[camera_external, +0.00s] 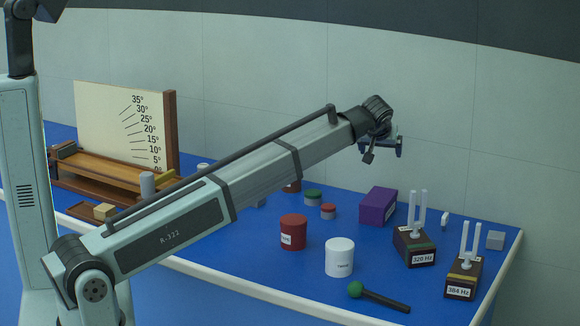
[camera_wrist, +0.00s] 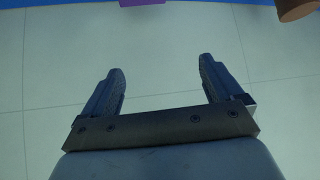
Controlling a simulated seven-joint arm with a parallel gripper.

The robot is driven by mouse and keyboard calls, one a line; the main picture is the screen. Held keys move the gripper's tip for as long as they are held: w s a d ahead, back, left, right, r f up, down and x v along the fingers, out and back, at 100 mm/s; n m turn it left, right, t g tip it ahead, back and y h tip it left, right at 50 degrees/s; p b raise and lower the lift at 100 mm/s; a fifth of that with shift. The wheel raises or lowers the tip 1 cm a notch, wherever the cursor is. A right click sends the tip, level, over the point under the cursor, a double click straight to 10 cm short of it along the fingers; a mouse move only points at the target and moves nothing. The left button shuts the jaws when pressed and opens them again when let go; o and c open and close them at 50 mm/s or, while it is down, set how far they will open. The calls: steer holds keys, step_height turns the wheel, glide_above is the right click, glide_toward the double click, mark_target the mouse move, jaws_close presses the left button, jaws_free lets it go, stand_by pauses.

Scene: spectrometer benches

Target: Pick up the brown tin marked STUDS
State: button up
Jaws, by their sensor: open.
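A brown tin (camera_external: 292,187) shows only in part behind my forearm in the external view, towards the back of the blue table; no marking on it can be read. A brown rounded thing (camera_wrist: 296,8) is cut off by the top right corner of the wrist view; it may be the same tin, but I cannot tell. My gripper (camera_external: 385,150) is raised above the table, to the right of the tin and apart from it. In the wrist view my gripper (camera_wrist: 162,66) has its two fingers wide apart with nothing between them.
A red tin (camera_external: 293,232), a white tin (camera_external: 339,257) and small lidded tins (camera_external: 313,198) stand around. A purple box (camera_external: 378,206), tuning forks on boxes (camera_external: 414,246) and a green-headed mallet (camera_external: 380,297) lie to the right. An inclined-plane board (camera_external: 115,125) stands left.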

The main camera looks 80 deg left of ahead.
steer(key=s+a+f+g+h, duration=0.1)
steer(key=s+a+h, duration=0.1)
steer(key=s+a, duration=0.9)
steer(key=h, duration=0.2)
glide_above(295, 187)
steer(key=s+a, duration=0.1)
steer(key=shift+m+g, duration=0.4)
steer(key=f, duration=0.8)
steer(key=shift+s+a+f, duration=0.15)
steer(key=shift+a+f, duration=0.05)
steer(key=shift+f, duration=0.1)
steer(key=shift+a+x, duration=0.2)
steer(key=shift+x, duration=2.4)
steer(key=shift+r, duration=0.1)
steer(key=c, duration=1.1)
